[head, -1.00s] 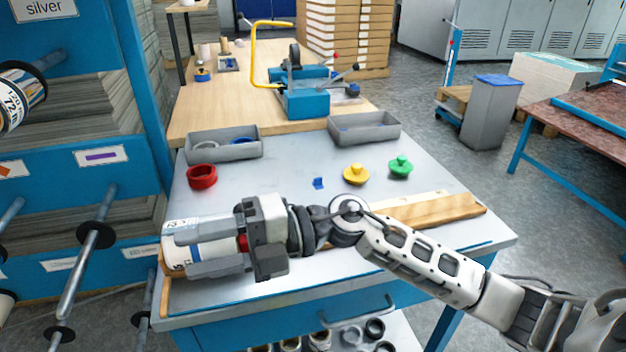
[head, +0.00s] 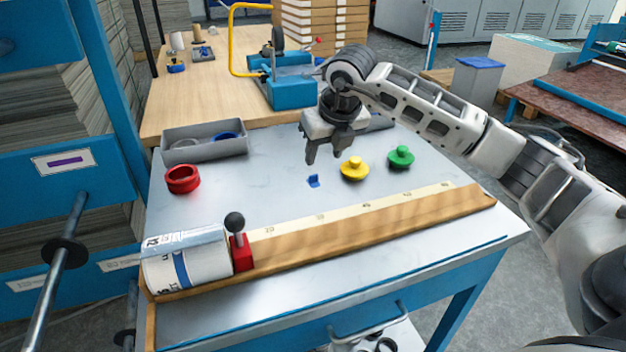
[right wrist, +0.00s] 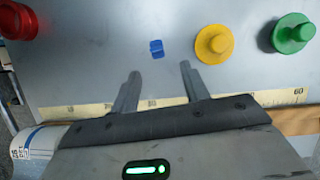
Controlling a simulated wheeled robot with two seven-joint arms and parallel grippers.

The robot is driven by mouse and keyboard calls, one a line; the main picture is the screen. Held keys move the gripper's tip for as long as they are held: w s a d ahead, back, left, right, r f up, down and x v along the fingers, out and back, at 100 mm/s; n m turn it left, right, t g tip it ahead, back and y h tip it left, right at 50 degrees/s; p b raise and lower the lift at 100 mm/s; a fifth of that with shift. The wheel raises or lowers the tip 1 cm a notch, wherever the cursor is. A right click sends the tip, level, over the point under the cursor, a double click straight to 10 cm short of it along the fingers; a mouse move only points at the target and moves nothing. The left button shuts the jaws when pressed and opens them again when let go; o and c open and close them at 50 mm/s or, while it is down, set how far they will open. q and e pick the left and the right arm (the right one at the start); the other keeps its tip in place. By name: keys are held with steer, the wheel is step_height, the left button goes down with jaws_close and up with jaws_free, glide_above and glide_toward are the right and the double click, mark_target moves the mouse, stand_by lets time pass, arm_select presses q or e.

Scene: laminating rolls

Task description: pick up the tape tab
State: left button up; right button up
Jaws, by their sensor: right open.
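The tape tab is a small blue piece (head: 313,181) lying on the grey table top, left of the yellow knob. It also shows in the right wrist view (right wrist: 156,49), just beyond and between the fingertips. My right gripper (head: 327,158) points down above the table, a little behind the tab in the head view. In the right wrist view its fingers (right wrist: 160,78) are apart with nothing between them. The gripper does not touch the tab. My left gripper is not in view.
A yellow knob (head: 354,169) and a green knob (head: 400,157) stand right of the tab. A red ring (head: 182,179) is at left. A white roll (head: 187,258) lies against a red stop (head: 241,253) on the wooden ruler board (head: 370,225). A grey bin (head: 205,150) stands behind.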

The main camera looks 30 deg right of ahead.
mark_target(314, 178)
steer(key=x, duration=0.8)
steer(key=shift+w+a, duration=0.1)
steer(key=shift+a, duration=0.1)
jaws_close()
